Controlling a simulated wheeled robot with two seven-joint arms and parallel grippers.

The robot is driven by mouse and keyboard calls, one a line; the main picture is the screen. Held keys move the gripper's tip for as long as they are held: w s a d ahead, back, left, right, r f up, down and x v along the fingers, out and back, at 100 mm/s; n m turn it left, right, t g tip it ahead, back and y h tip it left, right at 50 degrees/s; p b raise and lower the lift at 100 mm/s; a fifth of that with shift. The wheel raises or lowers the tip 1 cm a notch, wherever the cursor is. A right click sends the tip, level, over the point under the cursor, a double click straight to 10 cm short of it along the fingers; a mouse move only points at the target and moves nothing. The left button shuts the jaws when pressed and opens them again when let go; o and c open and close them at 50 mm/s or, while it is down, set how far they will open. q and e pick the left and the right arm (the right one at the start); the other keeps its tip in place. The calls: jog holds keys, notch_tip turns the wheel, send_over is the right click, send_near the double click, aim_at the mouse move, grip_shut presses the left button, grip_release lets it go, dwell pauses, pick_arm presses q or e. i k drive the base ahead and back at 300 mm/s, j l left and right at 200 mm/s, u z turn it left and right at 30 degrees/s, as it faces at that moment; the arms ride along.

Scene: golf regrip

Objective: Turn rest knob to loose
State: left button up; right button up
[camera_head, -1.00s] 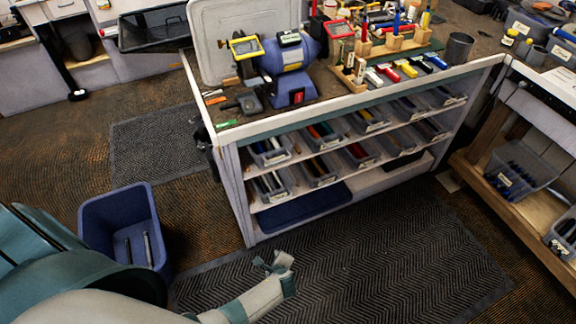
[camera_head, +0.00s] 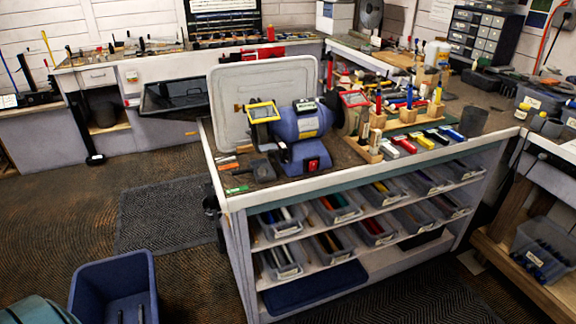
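No rest knob can be made out with certainty. A blue bench grinder (camera_head: 300,126) stands at the front left of the central workbench. It has a yellow-framed shield (camera_head: 263,112) on its left and a red-framed shield (camera_head: 355,98) on its right. Its tool rests and any knobs on them are too small to tell apart. A small brownish part (camera_head: 239,107) sticks out left of the yellow shield; I cannot tell what it is. Neither of my grippers is in view.
The central workbench (camera_head: 330,187) has shelves of bins below. A blue waste bin (camera_head: 115,280) stands on the floor at the lower left. Wooden racks with coloured tools (camera_head: 410,125) stand right of the grinder. A dark mat (camera_head: 165,215) and open floor lie left.

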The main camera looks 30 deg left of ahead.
aim_at(284, 160)
jog(key=u, duration=0.85)
jog(key=i+l+u, duration=0.1)
jog(key=l+u, duration=0.3)
jog(key=i+l+u, duration=0.1)
jog(key=u, duration=0.25)
jog(key=l+u, duration=0.85)
jog(key=l, duration=0.3)
jog(key=k+l+u, duration=0.1)
jog(key=l, duration=0.3)
jog(key=k+l+u, duration=0.15)
jog(key=l, duration=0.2)
jog(key=k+l+u, duration=0.1)
jog(key=l, duration=0.3)
jog(key=k+l+u, duration=0.1)
jog(key=l, duration=0.25)
jog(key=k+l, duration=0.15)
jog(key=l, duration=0.2)
jog(key=k+l, duration=0.1)
jog(key=l, duration=0.2)
jog(key=k+l, duration=0.15)
jog(key=l, duration=0.2)
